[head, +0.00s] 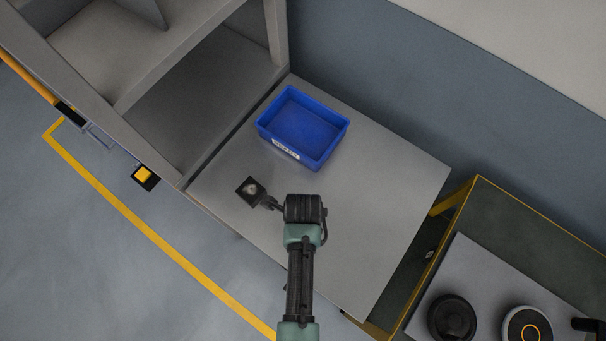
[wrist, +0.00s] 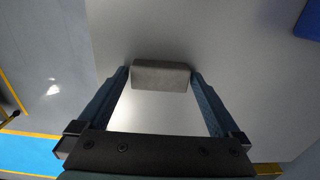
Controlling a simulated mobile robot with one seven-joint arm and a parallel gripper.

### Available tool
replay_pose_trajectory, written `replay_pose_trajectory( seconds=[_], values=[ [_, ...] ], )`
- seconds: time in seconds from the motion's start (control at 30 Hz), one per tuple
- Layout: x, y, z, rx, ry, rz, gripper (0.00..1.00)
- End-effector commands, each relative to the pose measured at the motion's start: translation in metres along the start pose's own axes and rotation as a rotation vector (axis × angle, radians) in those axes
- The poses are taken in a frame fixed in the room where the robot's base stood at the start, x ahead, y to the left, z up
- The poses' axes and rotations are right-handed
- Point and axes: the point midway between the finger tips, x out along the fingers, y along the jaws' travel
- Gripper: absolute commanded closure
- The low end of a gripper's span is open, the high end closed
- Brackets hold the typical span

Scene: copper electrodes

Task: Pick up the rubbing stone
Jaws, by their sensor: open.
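The rubbing stone (wrist: 161,70) is a small grey rectangular block on the grey table top, seen in the wrist view. My gripper (wrist: 160,76) is open, with one dark blue finger on each side of the block. The block fills nearly the whole gap between the fingertips, with a narrow space at each side. I cannot tell whether the tips are level with it or still above it. In the head view my arm reaches over the table's near left part and ends beside a small dark square with a pale spot. I cannot make out the stone there.
A blue bin (head: 319,163) with a white label stands on the grey table (head: 395,190), up and right of my arm. A grey shelf unit (head: 130,110) adjoins on the left. A darker bench (head: 520,220) with round black items stands at lower right. The table's right part is clear.

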Motion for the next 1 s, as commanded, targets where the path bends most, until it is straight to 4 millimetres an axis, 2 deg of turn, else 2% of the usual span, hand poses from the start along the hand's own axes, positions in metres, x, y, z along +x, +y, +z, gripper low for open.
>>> replay_pose_trajectory(
  seconds=[0.17,0.6,0.63,0.67,1.0],
  values=[
    [0.0,-0.0002,0.0002,0.0,-0.001,-0.001,0.0],
    [-0.0003,-0.0002,0.0003,0.0,-0.001,-0.001,0.76],
    [-0.0006,-0.0004,0.0004,0.0,-0.001,-0.001,0.76],
    [-0.0006,-0.0004,0.0004,0.0,-0.001,-0.001,0.86],
    [-0.0077,-0.0007,0.0007,0.0,-0.002,-0.002,0.86]
  ],
)
